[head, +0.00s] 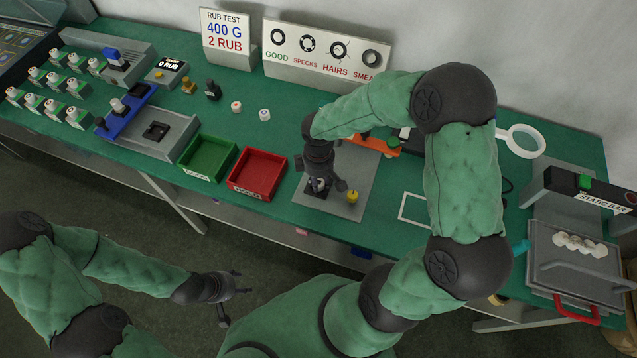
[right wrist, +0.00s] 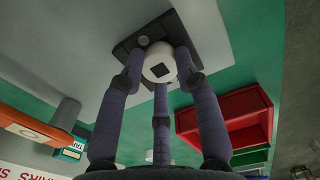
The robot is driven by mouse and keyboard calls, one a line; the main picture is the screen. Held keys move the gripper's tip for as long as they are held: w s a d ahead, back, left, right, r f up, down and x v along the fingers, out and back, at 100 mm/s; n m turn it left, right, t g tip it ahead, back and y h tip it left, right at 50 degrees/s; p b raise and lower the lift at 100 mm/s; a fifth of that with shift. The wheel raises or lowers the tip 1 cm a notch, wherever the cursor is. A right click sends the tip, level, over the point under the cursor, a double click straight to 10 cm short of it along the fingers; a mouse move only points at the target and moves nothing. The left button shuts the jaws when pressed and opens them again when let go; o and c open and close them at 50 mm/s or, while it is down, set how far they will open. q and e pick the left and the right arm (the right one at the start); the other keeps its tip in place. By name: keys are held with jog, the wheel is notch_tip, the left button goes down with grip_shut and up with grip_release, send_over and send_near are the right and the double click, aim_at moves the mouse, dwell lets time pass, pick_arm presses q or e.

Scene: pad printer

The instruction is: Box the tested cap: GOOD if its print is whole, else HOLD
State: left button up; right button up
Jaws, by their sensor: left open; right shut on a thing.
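My right gripper (head: 319,186) reaches down at the grey plate with a dark fixture. In the right wrist view its fingers (right wrist: 160,80) are shut around a white round cap (right wrist: 158,66) with a dark square mark at its centre. The cap is at the dark fixture (right wrist: 128,48); I cannot tell whether it is seated or just above. Its ring print cannot be read here. The green box (head: 207,158) and the red box (head: 258,174) stand side by side to the left, and look empty. My left gripper (head: 231,290) is open and empty in front of the table.
A sign (head: 325,52) shows GOOD, SPECKS, HAIRS and SMEAR prints. A rub-test sign (head: 226,38) stands beside it. Two loose caps (head: 264,115) lie behind the red box. A yellow knob (head: 352,197) sits near the gripper. A magnifier (head: 522,140) and static bar (head: 590,190) are right.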

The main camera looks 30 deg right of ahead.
grip_shut()
jog(key=shift+r, duration=0.15)
jog(key=shift+r+p, duration=2.85)
jog(key=shift+r, duration=0.55)
